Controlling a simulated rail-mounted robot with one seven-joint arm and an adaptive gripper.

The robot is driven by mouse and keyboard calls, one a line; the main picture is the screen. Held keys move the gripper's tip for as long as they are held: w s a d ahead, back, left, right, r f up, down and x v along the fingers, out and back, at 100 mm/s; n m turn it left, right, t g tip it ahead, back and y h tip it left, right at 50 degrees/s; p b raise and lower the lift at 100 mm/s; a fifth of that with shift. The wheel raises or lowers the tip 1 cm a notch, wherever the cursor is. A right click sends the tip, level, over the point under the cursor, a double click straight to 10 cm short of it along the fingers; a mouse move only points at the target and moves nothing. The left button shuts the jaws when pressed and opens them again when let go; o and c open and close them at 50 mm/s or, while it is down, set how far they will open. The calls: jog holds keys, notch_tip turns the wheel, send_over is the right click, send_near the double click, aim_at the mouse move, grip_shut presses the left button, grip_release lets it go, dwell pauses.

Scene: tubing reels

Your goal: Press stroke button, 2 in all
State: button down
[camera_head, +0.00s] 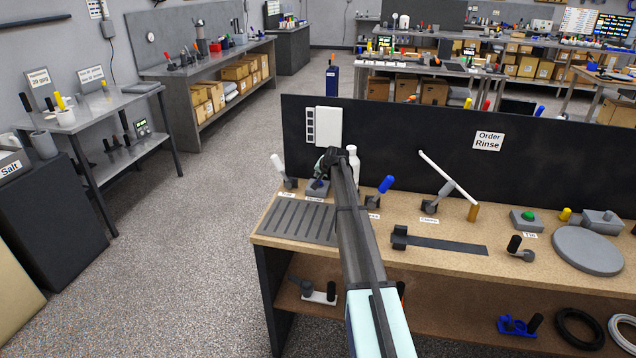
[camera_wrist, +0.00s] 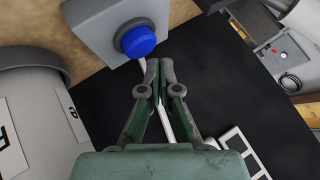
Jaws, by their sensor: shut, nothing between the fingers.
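The stroke button is a round blue button (camera_wrist: 138,40) on a grey box (camera_wrist: 97,20) in the wrist view. In the head view the grey box (camera_head: 316,193) sits at the back left of the wooden bench, mostly hidden by my wrist. My gripper (camera_wrist: 160,68) is shut and empty. Its fingertips appear just beside the blue button in the wrist view, with a small gap between them in the picture. Whether they touch the button cannot be told.
A white bottle (camera_head: 353,165) stands close to the right of my wrist, before the black back panel (camera_head: 420,140). A white-handled lever (camera_head: 280,168) is left of the button box, a blue-handled one (camera_head: 384,186) right. A slotted grey plate (camera_head: 297,220) lies in front.

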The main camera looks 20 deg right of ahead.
jog(key=shift+f, duration=0.15)
jog(key=shift+f+b, duration=0.25)
jog(key=shift+b, duration=0.05)
jog(key=shift+f+b, duration=0.3)
jog(key=shift+f, duration=0.25)
dwell(0.7)
jog(key=shift+r, duration=0.95)
jog(key=shift+r+p, duration=1)
jog(key=shift+r, duration=1.55)
